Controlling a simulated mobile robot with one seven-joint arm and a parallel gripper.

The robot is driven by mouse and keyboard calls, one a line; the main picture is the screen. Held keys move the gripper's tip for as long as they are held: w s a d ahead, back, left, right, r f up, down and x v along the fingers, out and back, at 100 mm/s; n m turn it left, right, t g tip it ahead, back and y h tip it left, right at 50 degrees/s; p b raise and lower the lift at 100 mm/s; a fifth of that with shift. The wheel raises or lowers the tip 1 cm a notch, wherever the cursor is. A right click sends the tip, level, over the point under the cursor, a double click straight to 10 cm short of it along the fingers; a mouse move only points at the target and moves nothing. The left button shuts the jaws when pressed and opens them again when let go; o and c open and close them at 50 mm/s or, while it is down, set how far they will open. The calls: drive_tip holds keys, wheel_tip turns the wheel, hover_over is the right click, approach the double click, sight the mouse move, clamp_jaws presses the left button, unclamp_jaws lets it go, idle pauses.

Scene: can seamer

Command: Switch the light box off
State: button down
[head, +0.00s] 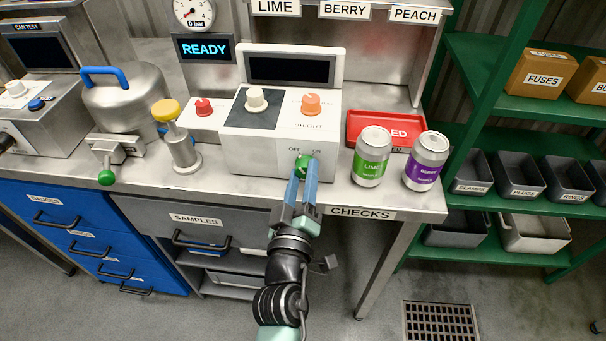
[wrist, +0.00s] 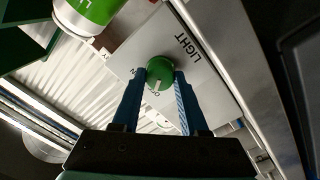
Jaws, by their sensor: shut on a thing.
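The light box (head: 235,118) is white, with a cream knob and an orange knob on top. A green knob (head: 302,163) sits on its front beneath the OFF and ON labels. It also shows in the wrist view (wrist: 160,70), beside the word LIGHT, with a white mark at its lower edge near a partly hidden letter O. The other label is partly covered by a finger, so I cannot tell the setting surely. My gripper (head: 304,178) reaches up from the front, and its blue fingers (wrist: 158,86) are shut on the green knob, one on each side.
A lime can (head: 371,167) and a purple berry can (head: 425,172) stand close on the right. A red tray (head: 362,124) lies behind them. A yellow-topped metal post (head: 183,152) stands left of the box. The counter's front edge is below.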

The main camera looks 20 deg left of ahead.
drive_tip(key=shift+c, duration=2.2)
unclamp_jaws()
drive_tip(key=shift+s+d+f, duration=0.1)
drive_tip(key=shift+s, duration=0.3)
drive_tip(key=b+v, duration=0.2)
drive_tip(key=v, duration=1)
drive_tip(key=shift+b, duration=0.4)
